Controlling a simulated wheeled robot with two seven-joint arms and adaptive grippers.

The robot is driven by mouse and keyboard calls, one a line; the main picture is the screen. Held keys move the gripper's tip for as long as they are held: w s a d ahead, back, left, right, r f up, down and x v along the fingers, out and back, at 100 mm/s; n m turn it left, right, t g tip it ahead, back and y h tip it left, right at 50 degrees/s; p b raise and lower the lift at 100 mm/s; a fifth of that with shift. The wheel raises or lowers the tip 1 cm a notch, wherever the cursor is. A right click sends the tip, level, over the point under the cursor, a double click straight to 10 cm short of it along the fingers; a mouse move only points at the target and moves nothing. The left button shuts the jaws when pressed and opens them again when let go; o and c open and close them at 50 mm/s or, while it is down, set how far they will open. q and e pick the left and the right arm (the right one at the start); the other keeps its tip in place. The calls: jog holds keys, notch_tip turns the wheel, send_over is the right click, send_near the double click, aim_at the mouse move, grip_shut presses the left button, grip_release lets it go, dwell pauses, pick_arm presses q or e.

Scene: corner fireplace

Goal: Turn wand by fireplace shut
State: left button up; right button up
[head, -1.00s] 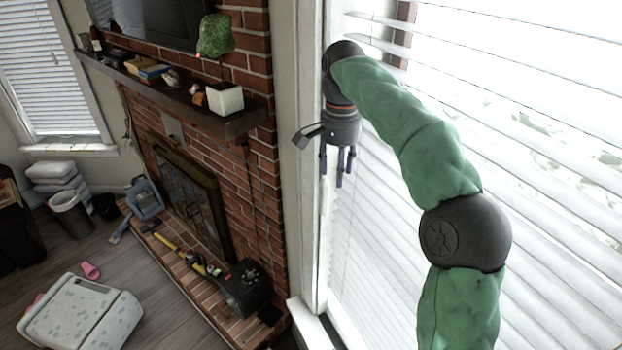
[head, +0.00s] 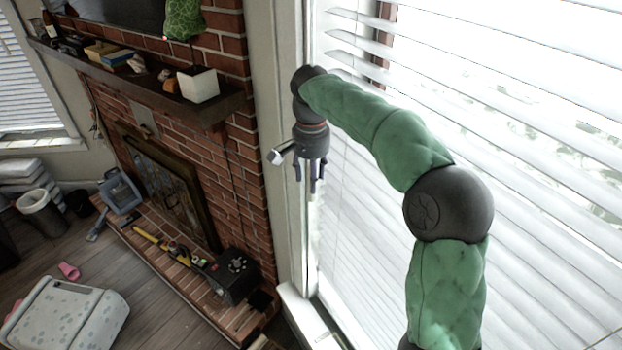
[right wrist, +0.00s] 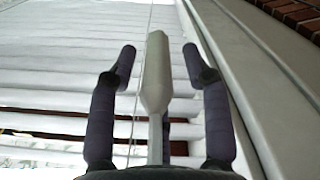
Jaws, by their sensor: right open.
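The white wand (right wrist: 156,75) hangs in front of the window blinds (head: 480,150), with a thicker handle and a thinner rod. In the right wrist view it stands between the two purple-padded fingers of my right gripper (right wrist: 159,53), with a visible gap on each side. In the head view my right gripper (head: 311,185) points down beside the window frame, fingers apart. I cannot make out the wand clearly there. My left gripper is not in view.
The window frame (head: 280,220) runs close along the gripper's left side in the head view. Left of it stands the brick fireplace (head: 225,165) with a mantel (head: 130,85) holding a white pot (head: 198,85). A black box (head: 235,275) sits on the hearth.

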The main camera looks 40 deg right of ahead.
jog(key=shift+s+f, duration=0.25)
jog(key=shift+f, duration=0.35)
jog(key=shift+w, duration=0.15)
jog(key=shift+c, duration=0.8)
grip_shut()
